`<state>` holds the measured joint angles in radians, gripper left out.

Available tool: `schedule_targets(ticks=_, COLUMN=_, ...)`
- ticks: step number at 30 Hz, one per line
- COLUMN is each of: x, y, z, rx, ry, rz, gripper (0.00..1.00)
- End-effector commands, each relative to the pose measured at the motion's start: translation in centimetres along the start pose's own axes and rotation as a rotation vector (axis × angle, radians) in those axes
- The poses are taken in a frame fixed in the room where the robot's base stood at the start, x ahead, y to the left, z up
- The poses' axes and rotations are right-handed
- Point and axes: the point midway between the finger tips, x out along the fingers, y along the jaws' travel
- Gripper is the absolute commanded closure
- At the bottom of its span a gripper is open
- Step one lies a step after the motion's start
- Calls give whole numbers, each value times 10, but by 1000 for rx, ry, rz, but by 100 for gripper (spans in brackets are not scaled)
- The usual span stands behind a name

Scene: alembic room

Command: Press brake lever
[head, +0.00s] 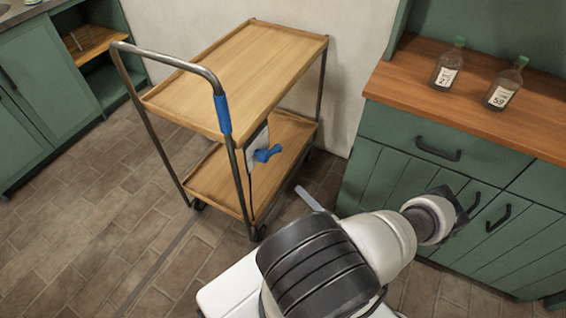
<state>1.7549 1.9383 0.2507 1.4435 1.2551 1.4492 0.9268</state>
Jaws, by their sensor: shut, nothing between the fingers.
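A two-shelf wooden trolley (236,68) with a dark metal frame stands left of centre. A blue lever (267,154) sticks out from a pale plate on its near right post, above the lower shelf. I take this to be the brake lever. A blue grip sleeve (222,114) wraps the handle's post above it. My gripper (458,209) is the dark end of my white arm at the right, in front of the green cabinet. It is shut and empty, well to the right of the lever and apart from it. Its fingertips are hard to make out.
A green cabinet (385,175) with dark handles and a wooden top (420,62) stands at the right. Two labelled bottles stand on it, one left (447,68) and one right (505,88). More green cabinets (45,75) are at the left. The tiled floor (75,245) is clear at the front left.

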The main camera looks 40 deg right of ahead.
Motion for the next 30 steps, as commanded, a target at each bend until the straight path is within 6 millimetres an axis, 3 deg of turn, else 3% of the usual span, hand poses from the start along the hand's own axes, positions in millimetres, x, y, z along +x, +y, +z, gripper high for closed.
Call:
schedule_targets(ticks=6, x=2, y=0, z=0, rx=-1, ry=4, rz=1, gripper=100)
schedule_targets(ticks=10, x=14, y=1, z=-1, rx=-1, ry=5, rz=2, gripper=100)
schedule_targets(ticks=24, x=106, y=0, z=2, rx=-4, ry=6, rz=2, gripper=100)
schedule_targets(ticks=30, x=123, y=0, z=21, rx=-3, ry=6, rz=0, gripper=100)
